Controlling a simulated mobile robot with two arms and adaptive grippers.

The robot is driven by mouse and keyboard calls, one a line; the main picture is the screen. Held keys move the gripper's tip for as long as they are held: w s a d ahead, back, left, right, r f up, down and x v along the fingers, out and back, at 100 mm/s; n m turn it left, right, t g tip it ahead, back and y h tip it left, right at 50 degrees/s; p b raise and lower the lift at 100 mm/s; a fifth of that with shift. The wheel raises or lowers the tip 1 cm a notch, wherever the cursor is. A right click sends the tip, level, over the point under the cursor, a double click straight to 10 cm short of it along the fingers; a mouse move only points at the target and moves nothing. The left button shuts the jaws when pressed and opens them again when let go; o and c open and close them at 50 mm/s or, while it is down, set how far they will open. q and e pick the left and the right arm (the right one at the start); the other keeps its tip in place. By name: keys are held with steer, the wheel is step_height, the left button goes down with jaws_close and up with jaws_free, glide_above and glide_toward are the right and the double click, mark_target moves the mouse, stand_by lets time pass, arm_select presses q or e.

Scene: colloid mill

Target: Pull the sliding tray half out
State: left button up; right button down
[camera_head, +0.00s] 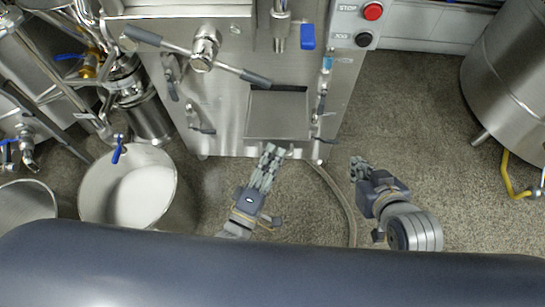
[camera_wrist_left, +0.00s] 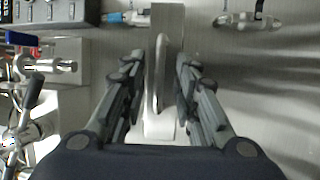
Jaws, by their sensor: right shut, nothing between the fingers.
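The sliding tray (camera_head: 278,115) is a flat grey metal plate low on the front of the steel machine, below the outlet. In the left wrist view its narrow front face (camera_wrist_left: 154,120) stands upright in the picture, with a curved handle (camera_wrist_left: 161,70) on it. My left gripper (camera_head: 272,150) is just in front of the tray's near edge. Its fingers (camera_wrist_left: 158,75) are spread on both sides of the handle, with gaps visible, so it is open. My right gripper (camera_head: 357,163) is shut and empty, right of the machine, apart from the tray.
A white bucket (camera_head: 95,195) stands at the left, beside pipes and valves. A control box with a red stop button (camera_head: 373,11) is at the upper right. A hose (camera_head: 345,195) runs along the floor between my grippers. A large steel vessel (camera_head: 510,75) stands far right.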

arm_select(q)
steer(key=shift+s, duration=0.1)
steer(key=v, duration=1.2)
steer(key=shift+f, duration=0.1)
